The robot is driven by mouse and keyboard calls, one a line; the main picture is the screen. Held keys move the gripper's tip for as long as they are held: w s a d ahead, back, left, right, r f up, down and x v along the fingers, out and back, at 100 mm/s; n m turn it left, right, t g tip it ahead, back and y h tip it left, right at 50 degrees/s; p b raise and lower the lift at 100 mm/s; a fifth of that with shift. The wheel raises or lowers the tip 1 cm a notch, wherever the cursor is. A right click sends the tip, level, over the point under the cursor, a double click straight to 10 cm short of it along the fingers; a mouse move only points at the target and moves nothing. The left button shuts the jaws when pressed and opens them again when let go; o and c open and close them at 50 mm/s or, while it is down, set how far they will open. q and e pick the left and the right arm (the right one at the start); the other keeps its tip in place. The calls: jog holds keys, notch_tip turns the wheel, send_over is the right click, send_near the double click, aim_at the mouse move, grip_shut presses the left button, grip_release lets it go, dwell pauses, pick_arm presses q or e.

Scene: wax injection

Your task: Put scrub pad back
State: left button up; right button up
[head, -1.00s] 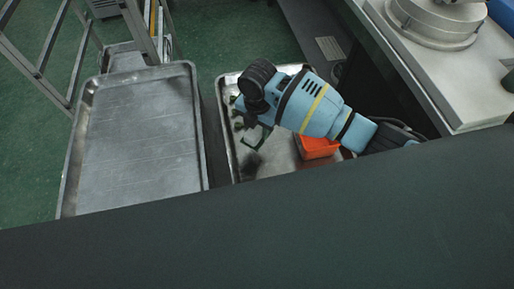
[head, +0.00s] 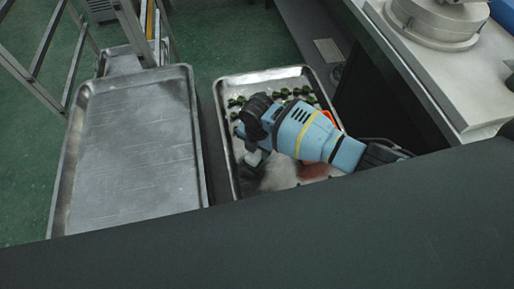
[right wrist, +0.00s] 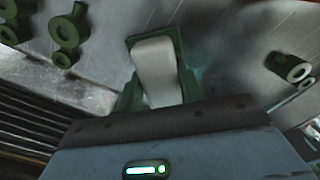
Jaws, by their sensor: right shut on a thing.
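My right gripper (head: 252,160) reaches over the metal tray with green parts and points down at its left half. In the right wrist view the dark green fingers (right wrist: 155,75) are shut on a whitish block, which I take for the scrub pad (right wrist: 156,68). The pad (head: 255,157) shows in the head view only as a small pale patch at the fingertips. I cannot tell whether it touches the tray. My left gripper is not in view.
Several green ring-shaped parts (head: 291,93) lie along the far side of the right tray (head: 228,81). An orange container (head: 329,117) is mostly hidden behind my arm. An empty metal tray (head: 130,140) stands to the left. A machine counter (head: 445,75) is at the right.

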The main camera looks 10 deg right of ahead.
jog(key=shift+f, duration=0.15)
jog(key=o, duration=0.9)
jog(key=shift+o, duration=0.2)
jog(key=shift+r, duration=0.2)
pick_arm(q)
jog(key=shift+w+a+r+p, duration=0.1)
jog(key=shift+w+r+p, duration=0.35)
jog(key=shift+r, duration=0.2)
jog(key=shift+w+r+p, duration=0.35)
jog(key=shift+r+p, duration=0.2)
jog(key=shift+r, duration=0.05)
pick_arm(e)
notch_tip(320, 180, up, 12)
